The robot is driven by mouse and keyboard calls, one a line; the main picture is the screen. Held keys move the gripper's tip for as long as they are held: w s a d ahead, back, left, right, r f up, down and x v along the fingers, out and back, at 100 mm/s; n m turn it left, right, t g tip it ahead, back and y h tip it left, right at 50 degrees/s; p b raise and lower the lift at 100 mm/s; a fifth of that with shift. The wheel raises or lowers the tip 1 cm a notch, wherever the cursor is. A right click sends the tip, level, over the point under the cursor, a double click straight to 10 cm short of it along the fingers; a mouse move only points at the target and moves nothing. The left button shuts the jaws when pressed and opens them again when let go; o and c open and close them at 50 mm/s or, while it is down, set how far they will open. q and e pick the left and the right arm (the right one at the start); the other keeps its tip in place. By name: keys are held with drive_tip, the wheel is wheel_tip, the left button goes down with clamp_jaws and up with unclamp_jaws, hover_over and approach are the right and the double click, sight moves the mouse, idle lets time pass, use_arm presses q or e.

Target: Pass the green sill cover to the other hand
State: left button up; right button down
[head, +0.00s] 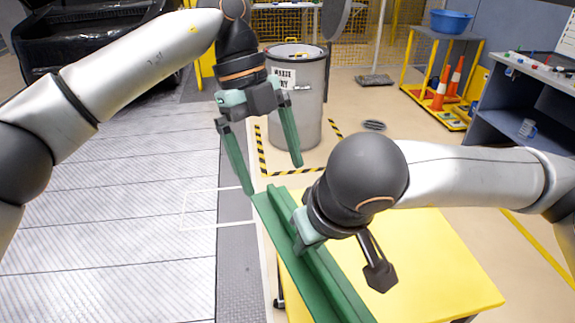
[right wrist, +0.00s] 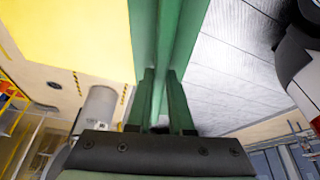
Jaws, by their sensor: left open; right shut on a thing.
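The green sill cover (head: 326,282) is a long channel-shaped strip, held slanting over the yellow table, its far end towards my left gripper. My right gripper (head: 302,238) is shut on it near that far end; the wrist hides part of the grip in the head view. In the right wrist view the fingers (right wrist: 160,76) close on the cover (right wrist: 170,35), which runs away from the camera. My left gripper (head: 273,178) is open and empty, its two green fingers pointing down just beyond the cover's far end. I cannot tell whether a fingertip touches it.
The yellow table (head: 445,270) is otherwise bare where it shows. A grey waste bin (head: 300,95) stands behind, inside striped floor tape. A yellow cart with a blue basin (head: 451,20) and orange cones (head: 440,95), and a blue workbench, stand right. A dark car (head: 85,35) is back left.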

sight(284, 212)
use_arm(q)
drive_tip(key=f+t+y, duration=0.1)
drive_tip(key=f, duration=0.2)
drive_tip(key=d+f+m, duration=0.1)
drive_tip(key=f, duration=0.3)
drive_tip(key=f+m+t+y, duration=0.1)
drive_tip(key=f, duration=0.2)
drive_tip(key=shift+s+d+f+t+y, duration=0.15)
drive_tip(key=shift+d+f+t+y, duration=0.15)
drive_tip(key=shift+d+f, duration=0.1)
use_arm(e)
drive_tip(key=shift+a+r, duration=0.1)
use_arm(q)
drive_tip(key=shift+a, duration=0.1)
drive_tip(key=c, duration=1.3)
drive_tip(key=shift+c, duration=1.3)
clamp_jaws()
use_arm(e)
drive_tip(key=shift+w, duration=0.1)
